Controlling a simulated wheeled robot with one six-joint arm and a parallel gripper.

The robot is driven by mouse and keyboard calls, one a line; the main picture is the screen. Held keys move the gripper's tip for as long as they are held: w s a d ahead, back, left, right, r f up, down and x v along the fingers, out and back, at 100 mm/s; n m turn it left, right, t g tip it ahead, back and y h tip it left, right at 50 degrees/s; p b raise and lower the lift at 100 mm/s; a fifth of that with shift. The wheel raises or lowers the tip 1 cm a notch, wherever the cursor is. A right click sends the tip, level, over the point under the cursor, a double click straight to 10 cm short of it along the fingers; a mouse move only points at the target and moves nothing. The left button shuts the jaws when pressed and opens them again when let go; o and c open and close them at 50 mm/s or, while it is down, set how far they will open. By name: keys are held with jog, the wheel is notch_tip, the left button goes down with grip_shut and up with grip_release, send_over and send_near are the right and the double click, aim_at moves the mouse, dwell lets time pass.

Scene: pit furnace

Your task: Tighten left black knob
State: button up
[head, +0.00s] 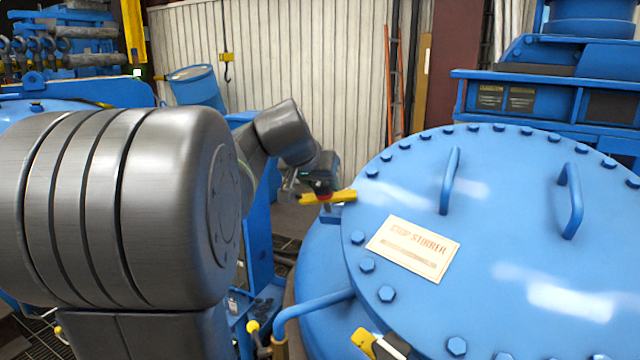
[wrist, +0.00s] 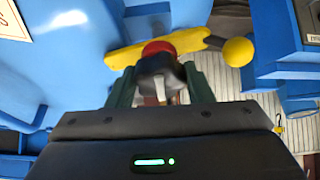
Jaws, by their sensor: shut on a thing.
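In the wrist view, a black knob (wrist: 158,64) with a red collar (wrist: 157,47) beyond it sits on a yellow lever (wrist: 118,57) with a yellow ball end. My gripper (wrist: 160,76) has its two dark fingers on either side of the knob and is shut on it. In the head view, my gripper (head: 320,188) is at the left edge of the blue lid, just over the yellow lever (head: 335,197).
The round blue lid (head: 480,215) with bolts, two handles and a white label (head: 412,248) fills the right. A blue pipe (head: 310,305) and a blue frame stand close to my arm.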

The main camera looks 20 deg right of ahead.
jog(key=shift+f+m, duration=0.15)
jog(key=shift+m, duration=0.15)
jog(key=m+g+b, duration=0.1)
jog(key=m+b, duration=0.2)
jog(key=shift+w+a+f+h+b, duration=0.1)
jog(key=shift+w+h+b, duration=0.05)
jog(key=shift+h+b, duration=0.25)
jog(key=m+g+b, duration=0.1)
jog(key=m, duration=0.1)
jog(key=m+g+b, duration=0.1)
jog(key=m, duration=0.1)
jog(key=shift+w+r+m+h, duration=0.15)
jog(key=shift+r+m+h, duration=0.05)
jog(key=shift+m+h, duration=0.2)
jog(key=m+g, duration=0.1)
jog(key=m, duration=0.4)
jog(key=shift+w+r+g, duration=0.1)
jog(key=shift+r+g, duration=0.05)
jog(key=shift+g, duration=0.25)
jog(key=m, duration=0.2)
jog(key=m+g+y+p, duration=0.1)
jog(key=m, duration=0.2)
jog(key=shift+g, duration=0.3)
jog(key=shift+w+m, duration=0.1)
jog(key=shift+m, duration=0.2)
jog(key=o, duration=1)
jog(key=shift+r, duration=0.1)
